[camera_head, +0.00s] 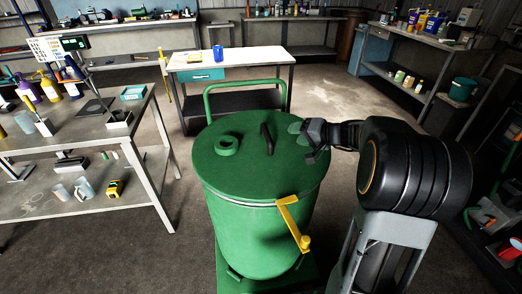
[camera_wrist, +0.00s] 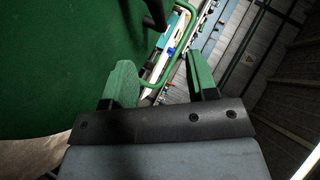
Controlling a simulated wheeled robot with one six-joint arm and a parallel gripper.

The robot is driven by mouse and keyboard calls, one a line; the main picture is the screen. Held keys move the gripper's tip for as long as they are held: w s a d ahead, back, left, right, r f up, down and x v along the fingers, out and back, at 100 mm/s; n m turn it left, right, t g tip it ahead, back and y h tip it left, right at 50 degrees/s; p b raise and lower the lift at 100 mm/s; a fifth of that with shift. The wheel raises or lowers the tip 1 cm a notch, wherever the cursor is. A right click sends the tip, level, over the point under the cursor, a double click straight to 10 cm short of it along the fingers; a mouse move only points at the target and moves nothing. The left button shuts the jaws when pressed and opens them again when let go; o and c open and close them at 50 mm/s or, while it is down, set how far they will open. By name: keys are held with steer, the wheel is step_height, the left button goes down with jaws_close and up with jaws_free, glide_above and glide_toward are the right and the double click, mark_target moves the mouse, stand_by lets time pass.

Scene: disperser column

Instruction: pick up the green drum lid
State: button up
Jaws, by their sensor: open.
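The green drum lid (camera_head: 225,165) sits flat on top of a green drum (camera_head: 255,235) in the head view. A black bar handle (camera_head: 267,138) stands near its middle, and a round green collar (camera_head: 227,145) sits left of it. My gripper (camera_head: 298,134) is over the right part of the lid, right of the handle, open and empty. In the wrist view, my two green fingers (camera_wrist: 163,80) are spread apart. The lid (camera_wrist: 50,60) fills the left side there, and part of the black handle (camera_wrist: 155,14) shows at the top edge. I cannot tell my exact height above the lid.
A yellow lever (camera_head: 292,222) hangs on the drum's front right. A green push rail (camera_head: 247,84) rises behind the drum. A metal table (camera_head: 140,150) stands left, a white-topped bench (camera_head: 240,64) behind, and shelving (camera_head: 400,80) at back right. Bare floor shows between them.

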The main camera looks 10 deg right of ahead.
glide_above(280, 149)
step_height(280, 149, down, 3)
steer(key=shift+s+p, duration=0.1)
steer(key=shift+p, duration=0.25)
steer(key=shift+p+x, duration=0.6)
steer(key=shift+x, duration=2.3)
steer(key=shift+d+f, duration=0.1)
steer(key=shift+d, duration=0.05)
jaws_close()
